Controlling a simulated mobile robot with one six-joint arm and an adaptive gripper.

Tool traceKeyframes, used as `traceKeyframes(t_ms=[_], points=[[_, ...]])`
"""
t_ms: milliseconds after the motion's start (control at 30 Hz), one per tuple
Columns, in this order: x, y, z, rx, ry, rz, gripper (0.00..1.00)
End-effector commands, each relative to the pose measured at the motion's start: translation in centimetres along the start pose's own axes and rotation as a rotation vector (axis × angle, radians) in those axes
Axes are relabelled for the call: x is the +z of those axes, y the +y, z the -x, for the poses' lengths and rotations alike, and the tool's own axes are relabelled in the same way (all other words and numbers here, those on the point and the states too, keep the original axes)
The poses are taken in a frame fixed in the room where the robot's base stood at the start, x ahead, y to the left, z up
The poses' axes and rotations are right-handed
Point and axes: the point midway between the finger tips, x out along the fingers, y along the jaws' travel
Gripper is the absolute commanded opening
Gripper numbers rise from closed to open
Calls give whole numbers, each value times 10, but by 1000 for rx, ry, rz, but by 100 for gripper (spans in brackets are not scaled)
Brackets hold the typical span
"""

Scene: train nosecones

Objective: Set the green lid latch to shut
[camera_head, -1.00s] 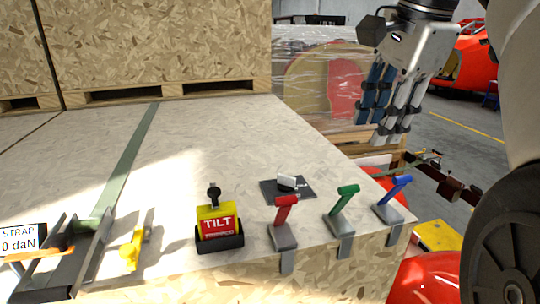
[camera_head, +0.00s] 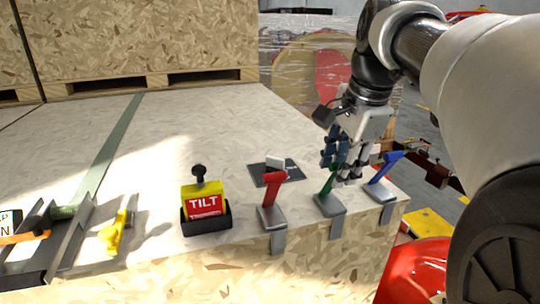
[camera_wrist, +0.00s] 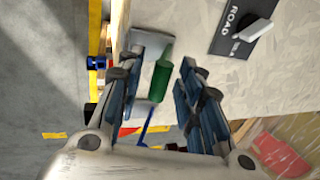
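The green lid latch (camera_head: 327,186) is the middle of three latches along the crate lid's front edge. Its grey bracket (camera_head: 330,206) is clamped over the edge. Its handle sticks up from the bracket, partly hidden by my fingers in the head view. My gripper (camera_head: 342,163) points down just above and around this latch. In the wrist view, my gripper (camera_wrist: 160,62) is open.
The red latch (camera_head: 270,188) stands left of the green one and the blue latch (camera_head: 384,167) right of it, close to my fingers. A yellow TILT indicator (camera_head: 204,202) and a black plate with a white switch (camera_head: 290,174) are nearby. The lid (camera_head: 180,130) behind is clear.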

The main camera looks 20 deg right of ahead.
Motion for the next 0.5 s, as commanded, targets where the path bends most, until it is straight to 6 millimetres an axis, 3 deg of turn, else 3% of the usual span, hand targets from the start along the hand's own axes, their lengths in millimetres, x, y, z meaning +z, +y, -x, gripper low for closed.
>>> traceKeyframes(t_ms=[333,500], points=[[0,0,-4,0,0,0,34],[0,0,-4,0,0,0,22]])
